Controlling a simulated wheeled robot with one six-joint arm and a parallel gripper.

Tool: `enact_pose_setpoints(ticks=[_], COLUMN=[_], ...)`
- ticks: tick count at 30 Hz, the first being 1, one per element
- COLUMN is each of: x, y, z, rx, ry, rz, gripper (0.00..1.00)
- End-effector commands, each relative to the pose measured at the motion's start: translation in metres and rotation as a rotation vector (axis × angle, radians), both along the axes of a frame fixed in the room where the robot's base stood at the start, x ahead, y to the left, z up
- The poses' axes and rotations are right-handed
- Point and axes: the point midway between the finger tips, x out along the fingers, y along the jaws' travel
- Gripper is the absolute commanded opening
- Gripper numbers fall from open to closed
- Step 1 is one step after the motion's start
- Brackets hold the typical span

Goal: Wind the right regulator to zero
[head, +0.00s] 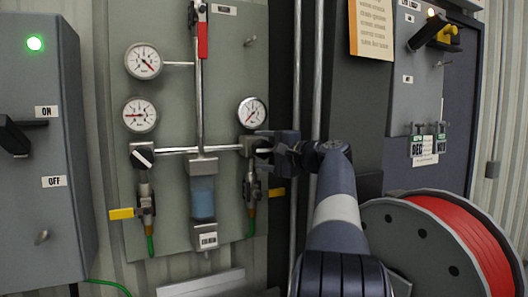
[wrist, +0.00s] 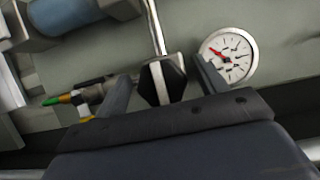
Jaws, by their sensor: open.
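The right regulator shows in the wrist view as a black knob (wrist: 175,82) with a pale stripe across its face. In the head view the right regulator (head: 246,147) is partly hidden behind my gripper (head: 268,146). In the wrist view my gripper (wrist: 162,72) is open, with one finger on each side of the knob. I cannot tell whether the fingers touch it. The right gauge (head: 252,112) is just above the regulator and also shows in the wrist view (wrist: 235,48). Its red needle points to the lower left in the head view; its numbers are too small to read.
The left regulator (head: 143,156) has a similar striped knob, with two gauges above. Yellow-handled valves (head: 122,213) hang below both regulators. A blue-filled cylinder (head: 202,198) stands between them. A red hose reel (head: 470,235) is at lower right, and a grey switch box (head: 40,130) at left.

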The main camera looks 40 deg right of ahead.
Motion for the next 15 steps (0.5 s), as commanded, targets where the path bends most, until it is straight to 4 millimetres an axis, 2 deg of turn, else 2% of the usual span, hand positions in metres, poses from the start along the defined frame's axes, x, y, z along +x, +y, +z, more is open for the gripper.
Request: enact_pose_setpoints(ticks=[5, 15], x=[-0.011, -0.077], y=[-0.003, -0.013], z=[-0.001, -0.002], rx=[0.0, -0.001], ry=[-0.001, -0.001], rz=[-0.003, -0.005], gripper=[0.68, 0.68])
